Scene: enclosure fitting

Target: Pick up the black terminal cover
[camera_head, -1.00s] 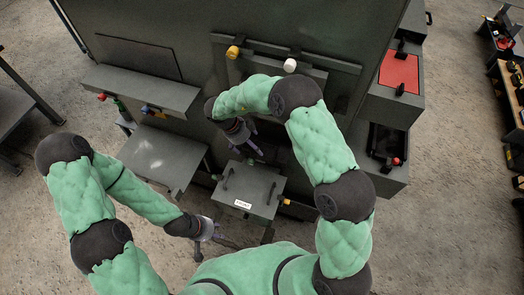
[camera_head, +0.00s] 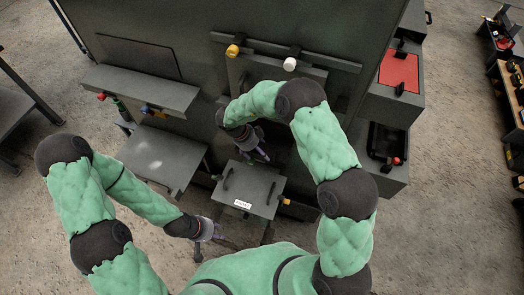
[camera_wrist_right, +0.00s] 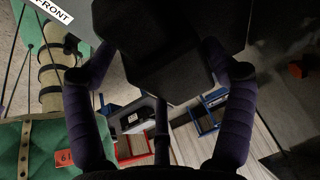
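I cannot single out the black terminal cover for certain. In the right wrist view a dark, blocky thing (camera_wrist_right: 165,65) lies between the purple fingers of my right gripper (camera_wrist_right: 162,70). Its surface is in deep shade, and I cannot tell whether the fingers touch it. In the head view my right gripper (camera_head: 257,154) is just behind the grey box with two handles and a white label (camera_head: 262,187); my arm partly hides the space there. My left gripper (camera_head: 215,236) hangs low, left of that box, apart from it; its finger opening is too small to read.
A grey shelf table (camera_head: 160,158) stands left of the box. The large dark cabinet (camera_head: 150,22) rises behind, with a yellow knob (camera_head: 232,52) and a white knob (camera_head: 290,64). At right are a red panel (camera_head: 399,72) and a black tray (camera_head: 386,141).

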